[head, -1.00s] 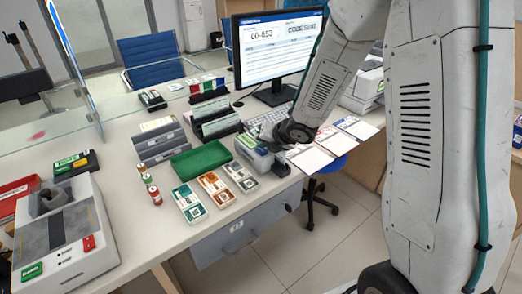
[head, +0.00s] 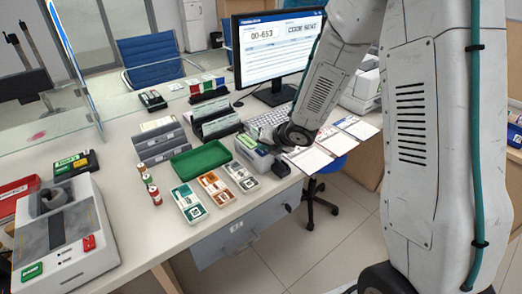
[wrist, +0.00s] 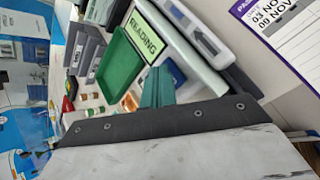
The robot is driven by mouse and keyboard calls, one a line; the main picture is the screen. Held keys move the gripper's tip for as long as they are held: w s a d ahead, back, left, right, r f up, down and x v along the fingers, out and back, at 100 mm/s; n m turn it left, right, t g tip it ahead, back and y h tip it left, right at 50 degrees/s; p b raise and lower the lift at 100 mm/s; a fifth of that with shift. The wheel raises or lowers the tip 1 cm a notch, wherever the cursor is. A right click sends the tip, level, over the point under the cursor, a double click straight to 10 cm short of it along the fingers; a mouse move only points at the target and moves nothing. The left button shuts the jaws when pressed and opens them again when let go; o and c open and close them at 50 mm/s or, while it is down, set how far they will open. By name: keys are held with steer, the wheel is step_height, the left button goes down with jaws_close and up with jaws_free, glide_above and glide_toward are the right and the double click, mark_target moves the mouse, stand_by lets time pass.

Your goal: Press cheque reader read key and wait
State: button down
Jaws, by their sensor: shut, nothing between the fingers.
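The cheque reader (head: 252,156) is a small grey unit on the counter in front of the keyboard. In the wrist view its lit pale-green display (wrist: 144,37) shows "READING". My gripper (wrist: 158,86) shows its teal fingers closed together, empty, pointing at the reader's body. In the head view my wrist comes down at the reader's right side, and the fingertips are hard to make out. A blue part lies just beyond the fingers in the wrist view. The read key is not clearly seen, and I cannot tell whether the fingers touch it.
A green tray (head: 201,158) and several card holders (head: 214,188) lie left of the reader. The monitor (head: 277,48) and keyboard (head: 270,118) stand behind. Printed slips (head: 309,159) lie to the right. A larger machine (head: 64,236) with green and red keys is at lower left.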

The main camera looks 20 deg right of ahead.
mark_target(264, 152)
steer(key=shift+r, duration=0.9)
steer(key=shift+r, duration=2.5)
